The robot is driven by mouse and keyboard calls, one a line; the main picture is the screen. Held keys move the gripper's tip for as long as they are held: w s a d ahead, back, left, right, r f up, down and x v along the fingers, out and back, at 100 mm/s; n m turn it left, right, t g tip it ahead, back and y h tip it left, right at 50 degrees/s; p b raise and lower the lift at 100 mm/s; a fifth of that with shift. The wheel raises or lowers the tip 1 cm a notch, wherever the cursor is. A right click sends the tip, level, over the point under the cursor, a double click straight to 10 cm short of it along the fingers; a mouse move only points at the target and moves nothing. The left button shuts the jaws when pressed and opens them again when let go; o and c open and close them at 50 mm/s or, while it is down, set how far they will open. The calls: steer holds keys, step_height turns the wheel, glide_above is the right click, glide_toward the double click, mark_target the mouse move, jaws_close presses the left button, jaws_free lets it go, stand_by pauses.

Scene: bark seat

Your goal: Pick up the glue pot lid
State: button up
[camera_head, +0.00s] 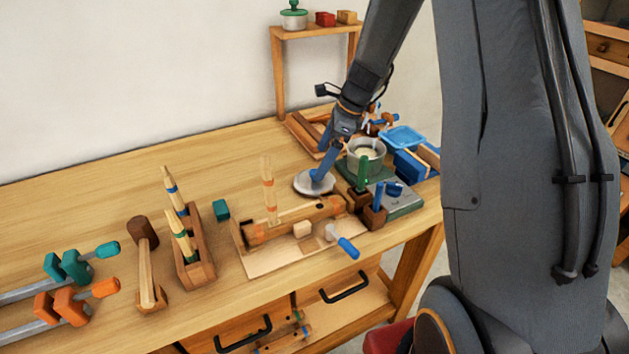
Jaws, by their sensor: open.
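A round grey metal lid (303,183) lies flat on the bench, left of the open glue pot (364,163), which shows pale glue inside. My gripper (319,181) reaches down over the lid from the upper right. Its blue fingers are open and overlap the lid's middle in the picture. The fingers hide the lid's centre, and I cannot tell whether they touch it or stand around a knob.
The pot stands by a grey-green block (404,207) with blue-handled and green-handled tools close to the lid. A wooden work board (262,262) lies in front. A blue tray (403,137) is behind right. The bench's back left is clear.

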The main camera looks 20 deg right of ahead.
mark_target(315, 171)
steer(key=shift+p+x, duration=1.3)
steer(key=shift+x, duration=2.3)
steer(key=shift+s+d+f, duration=0.1)
steer(key=shift+d, duration=0.1)
steer(key=c, duration=0.7)
steer(key=shift+r+b, duration=1.35)
steer(key=shift+r, duration=3.7)
